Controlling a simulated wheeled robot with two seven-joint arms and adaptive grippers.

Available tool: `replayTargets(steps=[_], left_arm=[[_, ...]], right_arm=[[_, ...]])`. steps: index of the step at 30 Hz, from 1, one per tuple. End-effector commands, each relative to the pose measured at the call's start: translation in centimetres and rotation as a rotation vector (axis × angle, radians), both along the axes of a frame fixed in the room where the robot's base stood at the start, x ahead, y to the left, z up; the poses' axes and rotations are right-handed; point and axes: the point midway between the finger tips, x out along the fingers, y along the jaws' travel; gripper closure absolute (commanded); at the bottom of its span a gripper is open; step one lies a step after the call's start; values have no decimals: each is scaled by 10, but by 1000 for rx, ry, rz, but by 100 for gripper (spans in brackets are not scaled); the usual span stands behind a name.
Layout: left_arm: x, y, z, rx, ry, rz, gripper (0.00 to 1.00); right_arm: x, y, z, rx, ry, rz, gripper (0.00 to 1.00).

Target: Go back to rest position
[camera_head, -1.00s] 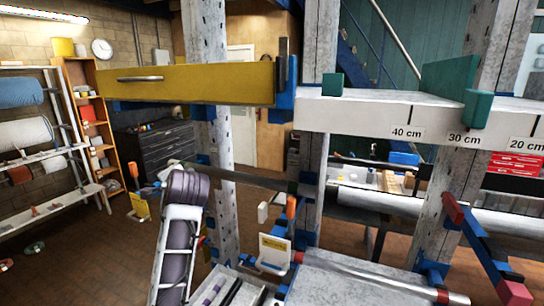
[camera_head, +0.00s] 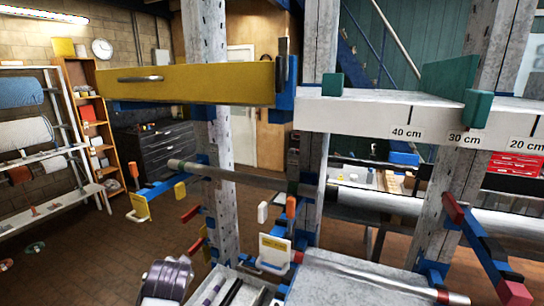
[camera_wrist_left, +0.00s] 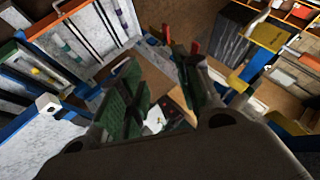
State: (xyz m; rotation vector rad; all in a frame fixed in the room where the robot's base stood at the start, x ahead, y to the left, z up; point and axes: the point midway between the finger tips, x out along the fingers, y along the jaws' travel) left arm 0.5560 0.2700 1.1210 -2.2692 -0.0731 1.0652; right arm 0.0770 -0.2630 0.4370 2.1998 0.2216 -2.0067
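My left arm (camera_head: 167,282) shows only at the bottom edge of the head view, left of the middle, as a grey-purple rounded link. Its gripper is below that picture. In the left wrist view my left gripper (camera_wrist_left: 158,92) has its two green-padded fingers apart, with nothing held between them. Floor and a small white item show past the fingers. My right arm and right gripper are in neither view.
A yellow drawer (camera_head: 190,83) and a white beam with centimetre marks (camera_head: 405,117) cross the head view. A grey horizontal bar (camera_head: 235,176) runs between posts. Open-topped trays with rods (camera_wrist_left: 82,38) lie close left of my left gripper.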

Motion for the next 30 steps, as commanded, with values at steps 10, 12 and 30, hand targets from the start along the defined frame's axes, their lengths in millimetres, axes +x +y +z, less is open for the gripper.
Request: replayTargets(steps=[10,12,30], left_arm=[[-63,-11,-66,-154,114,33,66],[-76,-14,-76,-185,137,42,66],[-188,-37,-141,-408,331,133,66]], right_arm=[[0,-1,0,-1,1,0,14],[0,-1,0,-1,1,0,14],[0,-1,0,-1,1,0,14]])
